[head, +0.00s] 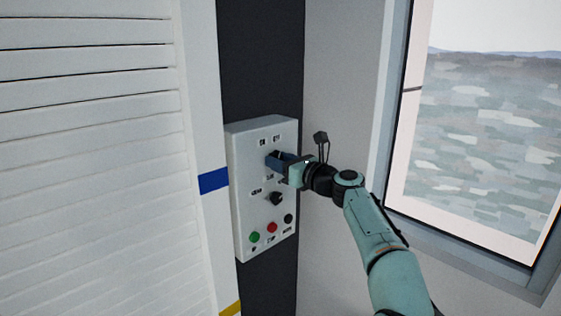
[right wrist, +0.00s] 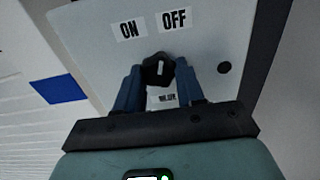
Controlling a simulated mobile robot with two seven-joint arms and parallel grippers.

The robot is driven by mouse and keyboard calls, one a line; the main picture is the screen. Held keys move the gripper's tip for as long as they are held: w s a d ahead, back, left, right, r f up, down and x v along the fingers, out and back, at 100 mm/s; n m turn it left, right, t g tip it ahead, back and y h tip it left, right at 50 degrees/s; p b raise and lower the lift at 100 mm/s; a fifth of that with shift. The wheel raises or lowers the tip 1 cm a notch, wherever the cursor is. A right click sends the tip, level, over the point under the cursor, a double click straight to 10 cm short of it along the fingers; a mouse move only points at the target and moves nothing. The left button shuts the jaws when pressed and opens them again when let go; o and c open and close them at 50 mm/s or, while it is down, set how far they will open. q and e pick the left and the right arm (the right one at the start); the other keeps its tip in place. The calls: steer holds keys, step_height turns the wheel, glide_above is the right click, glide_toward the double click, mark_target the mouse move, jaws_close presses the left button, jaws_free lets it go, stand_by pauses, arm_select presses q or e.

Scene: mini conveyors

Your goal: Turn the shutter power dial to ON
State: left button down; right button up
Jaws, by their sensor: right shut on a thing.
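The white control box (head: 262,215) is fixed to a dark column. Its upper dial (right wrist: 158,66) is black with a short white mark, below the ON label (right wrist: 128,29) and the OFF label (right wrist: 174,18). The mark points up, roughly between the two labels. My right gripper (head: 275,159) has its blue fingers on either side of this dial and is shut on it; in the head view the fingers hide the dial. The wrist view shows the right gripper (right wrist: 158,74) from behind. My left gripper is in neither view.
Lower on the box are a second black dial (head: 276,198), a green button (head: 254,237), a red button (head: 271,227) and a black button (head: 288,218). A white slatted shutter (head: 85,160) is at left, a window (head: 480,140) at right.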

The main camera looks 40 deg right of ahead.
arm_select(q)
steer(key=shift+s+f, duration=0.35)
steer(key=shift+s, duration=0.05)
arm_select(e)
steer(key=shift+d+n, duration=0.15)
steer(key=shift+n, duration=4.75)
steer(key=o, duration=1)
steer(key=shift+o, duration=0.2)
arm_select(q)
steer(key=shift+b, duration=0.3)
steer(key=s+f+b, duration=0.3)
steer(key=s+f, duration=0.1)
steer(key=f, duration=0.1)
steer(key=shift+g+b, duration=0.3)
steer(key=shift+b, duration=0.1)
arm_select(e)
steer(key=s+d, duration=0.1)
steer(key=s, duration=1.2)
steer(key=shift+s, duration=0.15)
